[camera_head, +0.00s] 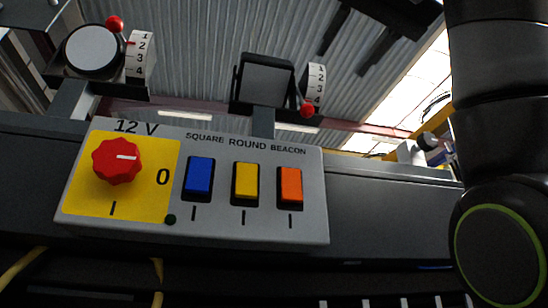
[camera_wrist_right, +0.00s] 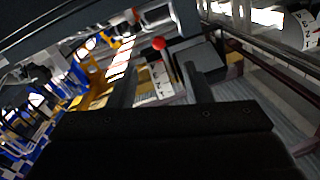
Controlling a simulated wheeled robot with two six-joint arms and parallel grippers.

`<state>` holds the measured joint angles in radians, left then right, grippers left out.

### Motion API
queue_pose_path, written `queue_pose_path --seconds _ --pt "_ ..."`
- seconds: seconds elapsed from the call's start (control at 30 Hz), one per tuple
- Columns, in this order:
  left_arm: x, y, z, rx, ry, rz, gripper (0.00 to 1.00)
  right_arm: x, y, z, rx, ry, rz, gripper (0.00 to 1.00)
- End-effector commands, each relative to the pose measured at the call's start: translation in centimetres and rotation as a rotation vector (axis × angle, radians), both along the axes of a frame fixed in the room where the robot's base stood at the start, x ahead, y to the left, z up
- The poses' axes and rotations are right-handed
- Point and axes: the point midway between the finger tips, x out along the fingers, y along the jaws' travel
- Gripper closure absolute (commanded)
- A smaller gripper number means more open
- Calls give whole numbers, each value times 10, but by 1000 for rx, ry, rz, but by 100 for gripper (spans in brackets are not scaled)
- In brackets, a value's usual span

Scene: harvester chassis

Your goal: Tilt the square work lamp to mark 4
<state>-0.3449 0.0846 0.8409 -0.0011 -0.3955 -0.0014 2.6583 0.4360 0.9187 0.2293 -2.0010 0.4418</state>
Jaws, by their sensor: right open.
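The square work lamp (camera_head: 265,80) hangs at the top middle of the head view, its dark square face towards me. A lever with a red ball knob (camera_head: 307,110) points down on its right, beside the low end of the white scale (camera_head: 316,84) numbered 1 to 4. The knob sits near mark 4; I cannot tell the exact reading. In the right wrist view, my open right gripper (camera_wrist_right: 158,72) has its fingers apart and empty. My left gripper is out of view.
A round lamp (camera_head: 91,50) with its own red knob (camera_head: 115,23) and scale stands at left. Below is a switch panel (camera_head: 225,222) with a red rotary switch (camera_head: 117,161) and blue, yellow and orange rockers. My right arm fills the right edge.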

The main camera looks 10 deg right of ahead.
Motion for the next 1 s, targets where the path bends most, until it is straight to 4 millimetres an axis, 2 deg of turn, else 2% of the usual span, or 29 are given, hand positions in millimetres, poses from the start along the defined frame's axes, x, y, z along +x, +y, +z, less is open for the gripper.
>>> queue_pose_path --seconds 0.07,0.17,0.67,1.0 --pt "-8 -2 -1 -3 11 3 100 -5 0 2 2 -9 2 55" --pt "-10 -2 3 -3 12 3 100 3 1 4 1 -9 2 55" --pt "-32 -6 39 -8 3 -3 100 81 11 7 0 -7 1 55" --pt "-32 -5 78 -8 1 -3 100 122 16 6 -1 -5 2 55"
